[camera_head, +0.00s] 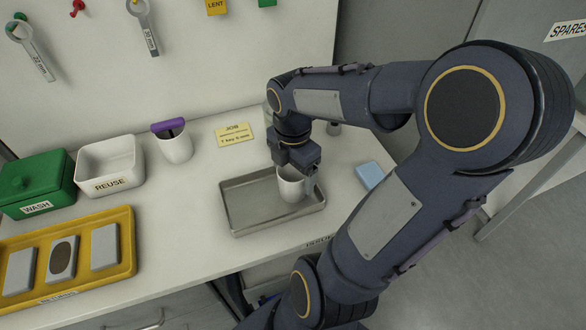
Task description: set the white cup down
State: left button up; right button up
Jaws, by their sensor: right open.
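A white cup (291,187) is upright at the grey metal tray (240,219), toward its right side, and appears to rest on the tray floor. My right gripper (303,180) points down at the cup from above. Its jaws are open, with one finger visible beside the cup's right side; the other finger is hidden. The gripper covers part of the cup's rim. My left gripper is not in view.
A white cup with a purple item on its rim (176,147), a white REUSE bin (111,158) and a green WASH box (40,185) stand left. A yellow tray (122,264) holds grey blocks. A JOB note (232,135) lies behind; a blue block (369,175) lies right.

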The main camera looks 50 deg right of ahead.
jog(key=shift+r, duration=0.1)
jog(key=shift+r, duration=0.35)
notch_tip(320, 180, up, 11)
jog(key=p, duration=0.2)
jog(key=s+a+f+m+t+y, duration=0.2)
jog(key=a+m, duration=0.5)
jog(key=m, duration=0.2)
jog(key=s+a+f+m+t+y, duration=0.1)
jog(key=s+a+f+m+t, duration=0.1)
jog(key=a+m, duration=0.6)
jog(key=shift+f+m+t+y, duration=0.4)
jog(key=shift+f+m+t, duration=0.3)
jog(key=shift+m+t, duration=0.1)
jog(key=shift+s, duration=0.1)
jog(key=shift+r+p, duration=0.95)
jog(key=shift+p, duration=0.05)
